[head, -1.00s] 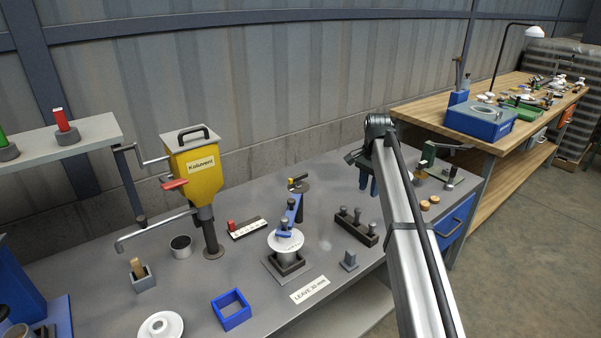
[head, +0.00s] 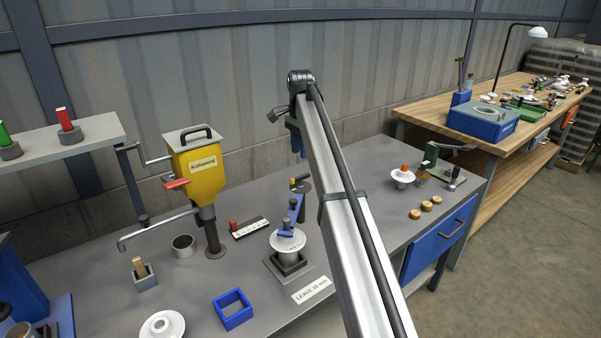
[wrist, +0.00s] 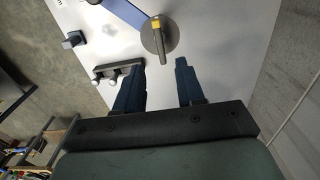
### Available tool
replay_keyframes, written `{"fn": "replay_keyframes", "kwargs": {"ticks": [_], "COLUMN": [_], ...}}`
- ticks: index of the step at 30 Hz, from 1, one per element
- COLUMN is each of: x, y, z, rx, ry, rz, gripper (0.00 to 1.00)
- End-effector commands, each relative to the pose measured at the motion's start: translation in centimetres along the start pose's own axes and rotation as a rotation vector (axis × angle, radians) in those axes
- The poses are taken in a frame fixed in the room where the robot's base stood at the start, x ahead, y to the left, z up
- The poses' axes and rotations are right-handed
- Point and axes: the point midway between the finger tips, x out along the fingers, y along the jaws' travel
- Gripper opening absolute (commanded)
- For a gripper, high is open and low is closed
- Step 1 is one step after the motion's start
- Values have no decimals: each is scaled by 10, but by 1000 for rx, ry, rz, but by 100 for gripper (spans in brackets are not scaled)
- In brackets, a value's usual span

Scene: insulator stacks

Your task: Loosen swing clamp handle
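The swing clamp has a blue arm (head: 294,211) that reaches over a white insulator disc (head: 288,240). Its handle (head: 301,177), dark with a yellow part, lies over a round grey plate at the arm's far end. In the wrist view the handle (wrist: 161,40) points toward the gap between my fingertips, and the blue arm (wrist: 125,14) runs off to the upper left. My gripper (wrist: 160,62) is open and empty, with its two dark blue fingers apart. In the head view my gripper (head: 298,146) is above and behind the clamp; my arm hides part of the bench.
The yellow hopper (head: 196,165) stands left of the clamp. A peg rack (wrist: 118,70) lies close to my left finger in the wrist view. Wooden discs (head: 426,206) and a white insulator (head: 402,177) are on the right of the bench.

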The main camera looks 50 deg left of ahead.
Motion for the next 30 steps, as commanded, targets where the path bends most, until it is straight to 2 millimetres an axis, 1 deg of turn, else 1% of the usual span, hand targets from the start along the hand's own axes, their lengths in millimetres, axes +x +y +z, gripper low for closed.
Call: {"fn": "replay_keyframes", "kwargs": {"ticks": [1,3,9,15,21,30], "x": [10,23,56,78,88,88], "y": [2,1,1,1,0,0], "z": [1,0,0,0,0,0], "rx": [0,0,0,0,0,0], "ry": [0,0,0,0,0,0], "rz": [1,1,0,-1,-1,-1], "gripper": [38,38,38,38,38,37]}}
